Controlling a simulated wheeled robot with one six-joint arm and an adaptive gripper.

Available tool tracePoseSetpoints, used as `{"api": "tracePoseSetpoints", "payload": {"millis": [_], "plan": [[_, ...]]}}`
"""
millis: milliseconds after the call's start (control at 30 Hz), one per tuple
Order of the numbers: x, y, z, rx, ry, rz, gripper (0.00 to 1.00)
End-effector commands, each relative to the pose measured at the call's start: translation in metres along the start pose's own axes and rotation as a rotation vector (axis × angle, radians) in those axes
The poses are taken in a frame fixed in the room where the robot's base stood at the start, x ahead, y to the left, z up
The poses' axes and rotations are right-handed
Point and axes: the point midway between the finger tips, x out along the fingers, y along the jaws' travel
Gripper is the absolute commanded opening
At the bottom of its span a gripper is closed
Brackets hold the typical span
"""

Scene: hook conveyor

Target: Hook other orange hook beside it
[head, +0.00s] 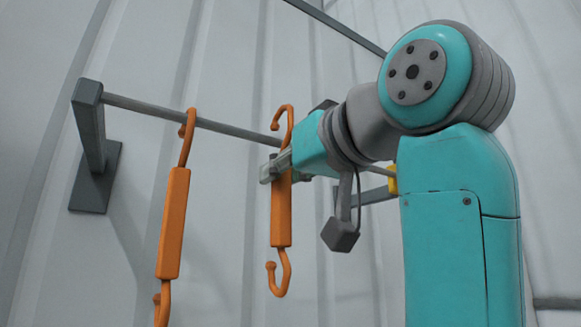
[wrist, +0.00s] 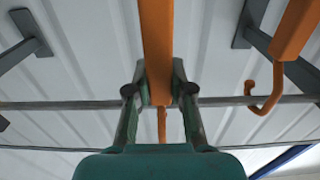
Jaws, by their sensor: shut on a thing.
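One orange hook (head: 172,222) hangs from the grey rod (head: 190,121) at the left in the head view; its block and upper curl also show at the right of the wrist view (wrist: 296,28). My gripper (head: 273,170) is shut on a second orange hook (head: 281,215), holding it upright by the upper part of its block, right of the first. The held hook runs down the middle of the wrist view (wrist: 158,45), between my fingers (wrist: 160,92). Its upper curl rises above the rod in the head view. I cannot tell whether it touches the rod.
A grey bracket (head: 90,135) carries the rod's left end on the ribbed wall. A second grey rod (head: 335,25) runs higher up. A yellow piece (head: 391,180) shows behind my arm. The rod between the two hooks is clear.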

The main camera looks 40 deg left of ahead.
Motion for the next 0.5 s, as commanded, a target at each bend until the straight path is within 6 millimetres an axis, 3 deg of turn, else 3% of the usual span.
{"api": "tracePoseSetpoints", "payload": {"millis": [200,500], "plan": [[0.016,-0.001,0.001,0.001,-0.001,-0.001,0.00],[0.019,0.000,0.021,0.001,-0.001,0.000,0.00]]}}
